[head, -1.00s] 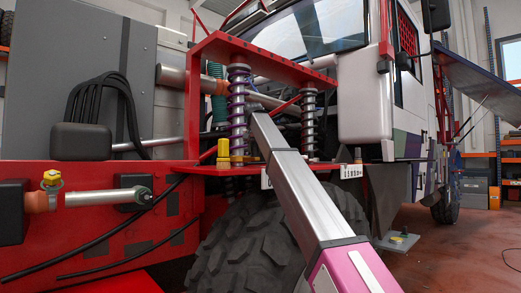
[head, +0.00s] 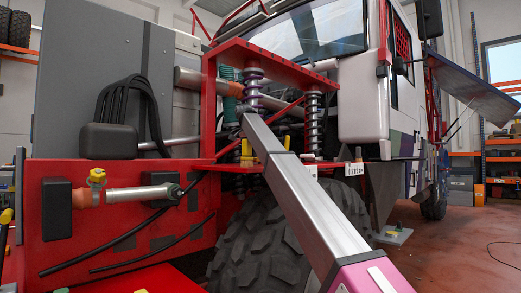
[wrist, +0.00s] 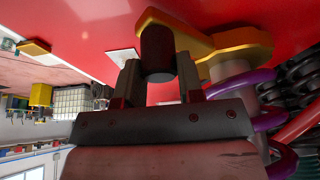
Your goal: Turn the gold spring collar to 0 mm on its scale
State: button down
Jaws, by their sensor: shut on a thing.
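In the wrist view, a gold arm-like piece, apparently part of the gold spring collar (wrist: 250,43), carries a dark cylindrical knob (wrist: 157,50). It sits beside a grey post and a purple coil spring (wrist: 255,85). My gripper (wrist: 160,78) is shut on the dark knob, with a finger on each side. In the head view, the purple-and-silver spring (head: 253,88) stands under the red frame. My gripper and most of the collar are hidden there behind my forearm. No scale reading is legible.
A red plate (wrist: 80,20) with a small white label (wrist: 123,60) lies close to my gripper. A second spring (head: 313,125) stands to the right. A large tyre (head: 245,245) is below. A black hose and a gold-capped valve (head: 97,176) are at left.

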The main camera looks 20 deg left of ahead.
jog(key=shift+a+r, duration=0.35)
jog(key=c, duration=0.8)
grip_release()
jog(key=shift+o, duration=0.2)
jog(key=shift+f, duration=0.15)
jog(key=shift+s, duration=0.1)
jog(key=v, duration=1)
jog(key=shift+r, duration=0.4)
jog(key=shift+s, duration=0.1)
